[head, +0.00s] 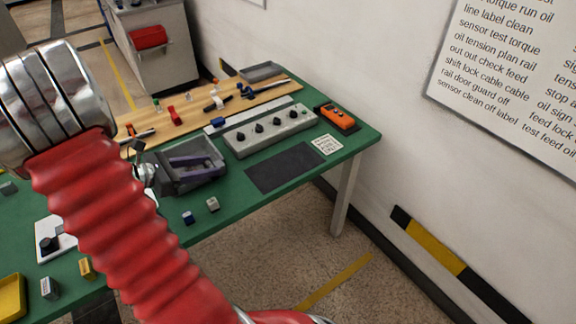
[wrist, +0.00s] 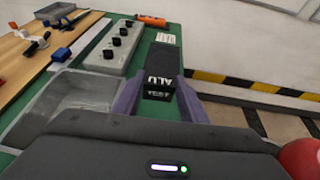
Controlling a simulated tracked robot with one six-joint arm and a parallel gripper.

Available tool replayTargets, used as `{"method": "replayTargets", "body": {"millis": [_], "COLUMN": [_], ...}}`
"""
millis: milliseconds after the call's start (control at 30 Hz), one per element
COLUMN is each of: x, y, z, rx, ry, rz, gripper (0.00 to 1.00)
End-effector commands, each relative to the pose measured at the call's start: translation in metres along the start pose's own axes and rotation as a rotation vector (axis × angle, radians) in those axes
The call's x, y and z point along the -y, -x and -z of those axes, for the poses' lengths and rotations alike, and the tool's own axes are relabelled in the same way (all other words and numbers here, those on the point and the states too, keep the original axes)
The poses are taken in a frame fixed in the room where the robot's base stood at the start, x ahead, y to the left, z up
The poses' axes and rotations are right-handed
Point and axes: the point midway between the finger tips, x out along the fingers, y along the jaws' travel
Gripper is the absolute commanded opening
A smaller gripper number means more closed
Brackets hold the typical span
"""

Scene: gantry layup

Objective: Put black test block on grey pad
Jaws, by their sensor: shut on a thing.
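My gripper (wrist: 158,100) has two purple fingers shut on the black test block (wrist: 157,84), which has pale lettering reading ALU and TEST. In the head view my gripper (head: 208,166) is over the grey tray on the green table; the block cannot be made out there. The grey pad (head: 285,167) is a dark, flat rectangle on the table to the right of the gripper, with bare surface. In the wrist view the pad (wrist: 162,58) shows beyond the block, which hides its near part.
A grey control box with black knobs (head: 270,130) stands behind the pad. A white printed note (head: 327,145) and an orange device (head: 338,115) lie near the right edge. The grey tray (wrist: 75,93) lies left.

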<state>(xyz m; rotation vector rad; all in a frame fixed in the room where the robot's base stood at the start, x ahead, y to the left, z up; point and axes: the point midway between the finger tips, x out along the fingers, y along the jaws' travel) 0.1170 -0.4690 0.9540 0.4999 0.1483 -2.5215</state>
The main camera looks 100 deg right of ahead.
Motion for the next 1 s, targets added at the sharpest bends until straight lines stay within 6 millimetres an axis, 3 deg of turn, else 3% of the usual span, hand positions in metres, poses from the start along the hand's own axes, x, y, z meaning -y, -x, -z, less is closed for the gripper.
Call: {"method": "replayTargets", "body": {"millis": [367, 1000], "x": [0.012, 0.048], "y": [0.033, 0.153], "z": [0.021, 0.099], "rx": [-0.001, 0.0], "ry": [0.042, 0.189], "rz": [-0.098, -0.449], "gripper": [0.14, 0.14]}}
